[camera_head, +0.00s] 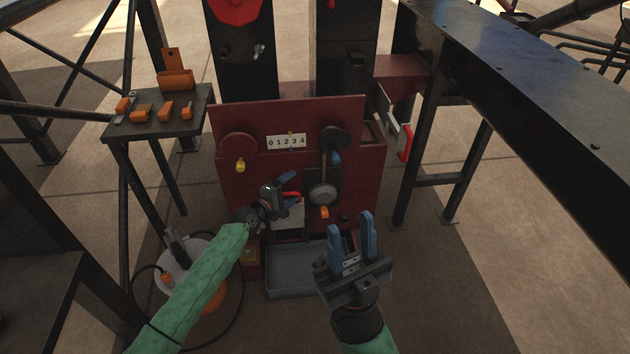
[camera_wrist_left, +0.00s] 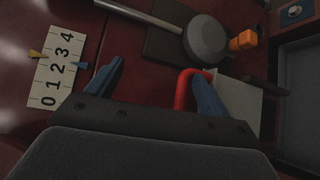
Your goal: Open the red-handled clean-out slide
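A red handle (camera_head: 293,195) sits on a pale grey slide plate (camera_head: 290,217) low on the front of the dark red press. In the left wrist view the red handle (camera_wrist_left: 183,92) lies between my left fingers, close to the right-hand one, and the plate (camera_wrist_left: 240,105) is partly hidden behind that finger. My left gripper (camera_head: 289,189) is open at the handle; I cannot tell whether a finger touches it. My right gripper (camera_head: 351,236) is open and empty, in front of the press. Another red handle (camera_head: 405,143) is on a pale plate at the press's right side.
A counter strip reading 01234 (camera_head: 286,142) and a round-ended lever (camera_head: 322,190) are on the press front. A grey tray (camera_head: 296,285) lies on the floor below. A side table (camera_head: 150,122) at left holds orange items. A dark beam (camera_head: 530,90) runs along the right.

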